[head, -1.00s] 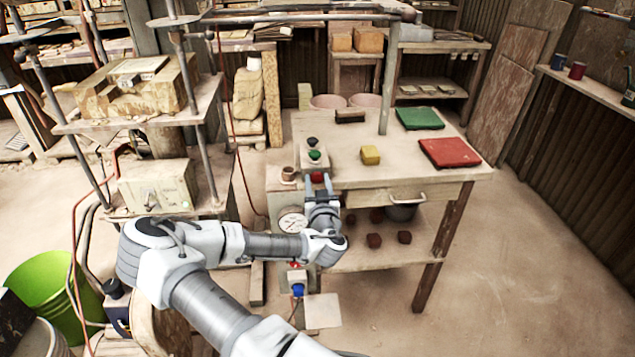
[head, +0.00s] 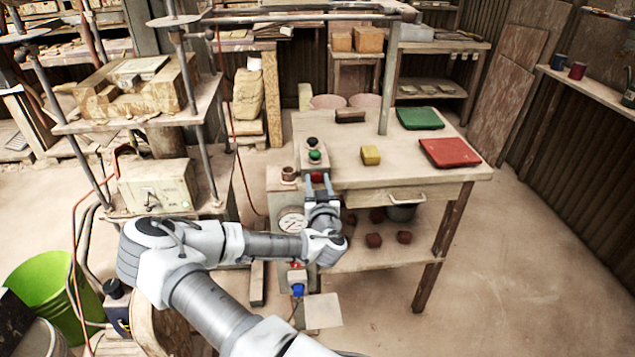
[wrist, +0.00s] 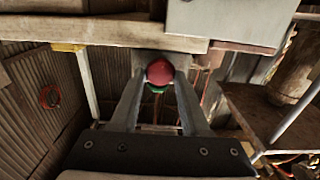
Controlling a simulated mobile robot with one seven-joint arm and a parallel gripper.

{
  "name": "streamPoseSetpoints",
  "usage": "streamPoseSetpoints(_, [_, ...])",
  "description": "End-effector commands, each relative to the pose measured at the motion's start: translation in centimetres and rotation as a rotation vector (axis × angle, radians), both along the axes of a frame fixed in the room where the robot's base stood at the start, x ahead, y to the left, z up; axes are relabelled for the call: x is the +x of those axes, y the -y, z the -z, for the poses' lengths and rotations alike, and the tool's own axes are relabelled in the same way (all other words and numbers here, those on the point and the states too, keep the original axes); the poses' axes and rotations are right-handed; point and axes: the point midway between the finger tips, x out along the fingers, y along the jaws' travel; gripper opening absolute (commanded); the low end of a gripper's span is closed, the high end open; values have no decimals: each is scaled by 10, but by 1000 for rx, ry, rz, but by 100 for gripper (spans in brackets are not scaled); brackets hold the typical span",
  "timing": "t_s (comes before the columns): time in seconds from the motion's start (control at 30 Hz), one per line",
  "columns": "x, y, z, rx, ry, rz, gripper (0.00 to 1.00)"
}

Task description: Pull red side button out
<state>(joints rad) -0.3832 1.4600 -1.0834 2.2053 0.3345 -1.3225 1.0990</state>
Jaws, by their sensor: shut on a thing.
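The red side button (head: 317,177) is on the near face of the small control box (head: 314,158) at the table's left front corner. In the wrist view the red button (wrist: 160,71) is a round knob between my fingertips. My gripper (head: 318,184) is at the box's front, its fingers on either side of the red button. In the wrist view my gripper (wrist: 160,82) is shut on the button. A green button (head: 315,155) and a black button (head: 312,142) are on top of the box.
A wooden table (head: 400,178) carries a yellow block (head: 370,155), a green tray (head: 418,118) and a red tray (head: 450,152). A round gauge (head: 292,221) is below the box. The press (head: 158,185) stands at left. Floor at right is clear.

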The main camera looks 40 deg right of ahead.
Motion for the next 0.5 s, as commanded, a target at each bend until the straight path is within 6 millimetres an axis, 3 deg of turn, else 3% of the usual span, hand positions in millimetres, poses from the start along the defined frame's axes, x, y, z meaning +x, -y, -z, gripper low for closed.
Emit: streamPoseSetpoints(0.5, [-3, -1, 0, 2, -1, 2, 0])
